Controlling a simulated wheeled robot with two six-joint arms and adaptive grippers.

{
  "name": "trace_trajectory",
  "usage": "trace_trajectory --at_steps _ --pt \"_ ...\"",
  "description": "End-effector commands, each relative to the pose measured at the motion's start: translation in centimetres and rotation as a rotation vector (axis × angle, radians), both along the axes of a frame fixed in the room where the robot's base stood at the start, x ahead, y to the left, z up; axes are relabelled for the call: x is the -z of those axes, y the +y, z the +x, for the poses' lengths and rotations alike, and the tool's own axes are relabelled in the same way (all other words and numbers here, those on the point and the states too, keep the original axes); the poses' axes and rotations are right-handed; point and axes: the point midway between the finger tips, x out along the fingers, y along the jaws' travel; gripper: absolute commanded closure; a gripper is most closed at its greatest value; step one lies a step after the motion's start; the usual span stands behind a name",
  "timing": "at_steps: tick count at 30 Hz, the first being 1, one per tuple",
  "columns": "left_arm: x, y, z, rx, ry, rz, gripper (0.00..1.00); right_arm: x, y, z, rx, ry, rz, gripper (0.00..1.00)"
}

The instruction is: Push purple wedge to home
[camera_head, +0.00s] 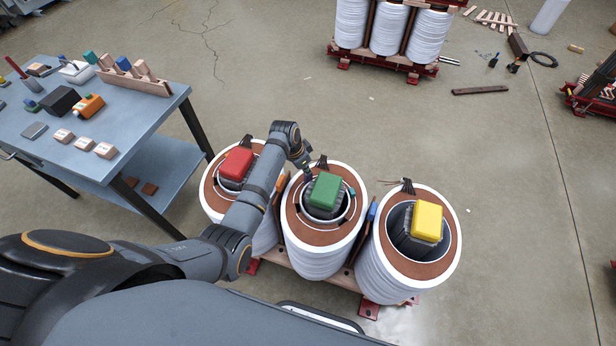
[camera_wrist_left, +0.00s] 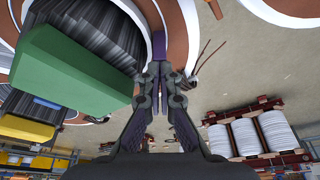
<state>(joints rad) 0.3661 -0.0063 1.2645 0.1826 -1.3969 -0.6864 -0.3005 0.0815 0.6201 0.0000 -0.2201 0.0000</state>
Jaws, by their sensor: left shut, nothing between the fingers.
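The purple wedge (camera_wrist_left: 159,45) shows in the left wrist view as a narrow upright strip just beyond the fingertips, at the edge of the middle coil. In the head view it is a tiny dark purple spot (camera_head: 308,178) below the gripper, mostly hidden. My left gripper (camera_head: 306,168) is shut and empty, pointing down at the back edge of the middle coil (camera_head: 331,252). In the wrist view its fingertips (camera_wrist_left: 159,70) are close together at the wedge's near end; whether they touch it I cannot tell. My right gripper is not in view.
Coils with a red block (camera_head: 237,163) and a yellow block (camera_head: 428,221) flank the middle one. Thin dark leads (camera_head: 322,161) stick up close to my gripper. A workbench (camera_head: 165,112) with parts stands at the left.

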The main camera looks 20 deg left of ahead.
Motion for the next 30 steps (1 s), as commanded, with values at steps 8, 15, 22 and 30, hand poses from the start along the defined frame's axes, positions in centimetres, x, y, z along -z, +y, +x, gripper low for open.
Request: trace_trajectory --at_steps 8,15,22,30 --pt "0.8 0.0 0.0 0.0 0.001 0.0 1.0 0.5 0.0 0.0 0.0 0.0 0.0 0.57" --pt "1.5 0.0 -0.1 0.0 0.001 0.0 1.0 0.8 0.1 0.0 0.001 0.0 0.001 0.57" --pt "2.1 0.0 -0.1 0.0 0.002 0.001 1.0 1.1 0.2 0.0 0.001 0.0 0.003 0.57" --pt "2.8 0.0 -0.1 0.001 0.003 0.0 1.0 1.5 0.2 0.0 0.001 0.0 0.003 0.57"
